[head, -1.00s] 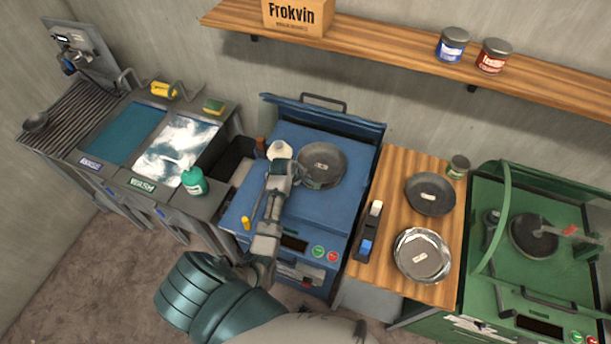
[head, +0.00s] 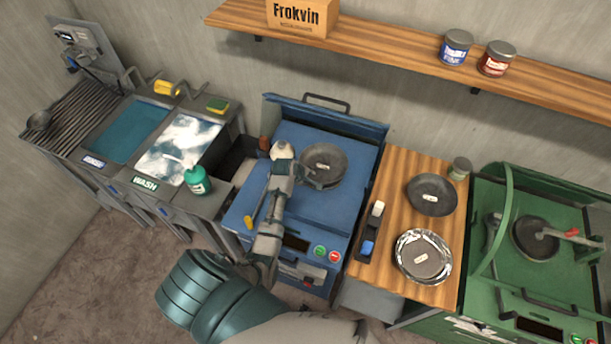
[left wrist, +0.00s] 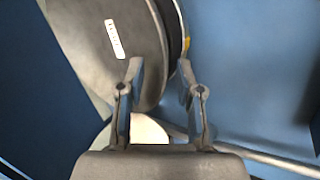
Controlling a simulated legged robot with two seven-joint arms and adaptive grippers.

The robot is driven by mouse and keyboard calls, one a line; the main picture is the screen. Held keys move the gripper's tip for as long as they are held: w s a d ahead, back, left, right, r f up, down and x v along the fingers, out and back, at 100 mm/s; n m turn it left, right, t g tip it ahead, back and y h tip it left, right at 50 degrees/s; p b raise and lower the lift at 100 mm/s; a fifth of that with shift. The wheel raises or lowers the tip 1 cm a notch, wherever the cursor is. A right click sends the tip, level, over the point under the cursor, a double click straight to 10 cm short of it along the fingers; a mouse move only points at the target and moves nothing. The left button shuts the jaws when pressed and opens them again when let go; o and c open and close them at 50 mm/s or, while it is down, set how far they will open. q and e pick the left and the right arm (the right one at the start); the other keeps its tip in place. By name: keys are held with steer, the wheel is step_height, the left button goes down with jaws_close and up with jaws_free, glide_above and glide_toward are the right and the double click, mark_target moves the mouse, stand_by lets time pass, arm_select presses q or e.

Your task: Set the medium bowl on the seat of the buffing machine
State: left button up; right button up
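A dark grey bowl with a small white label (head: 324,164) sits on the round seat of the blue machine (head: 345,213). My left gripper (head: 312,176) is at the bowl's left rim. In the left wrist view, the gripper's two fingers (left wrist: 160,72) stand apart, one over the bowl (left wrist: 100,45) and one beyond its rim. I cannot tell whether they touch it. My right gripper is not in view.
The green machine (head: 492,265) at the right holds a small dark bowl (head: 535,238) beside a red-tipped arm. A wash sink (head: 178,150) is at the left. A shelf with two jars runs above.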

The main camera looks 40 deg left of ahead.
arm_select(q)
steer(key=v, duration=1.1)
steer(key=shift+s+r, duration=0.2)
steer(key=shift+r, duration=0.1)
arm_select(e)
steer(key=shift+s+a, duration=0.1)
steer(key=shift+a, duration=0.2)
arm_select(q)
steer(key=shift+a, duration=0.1)
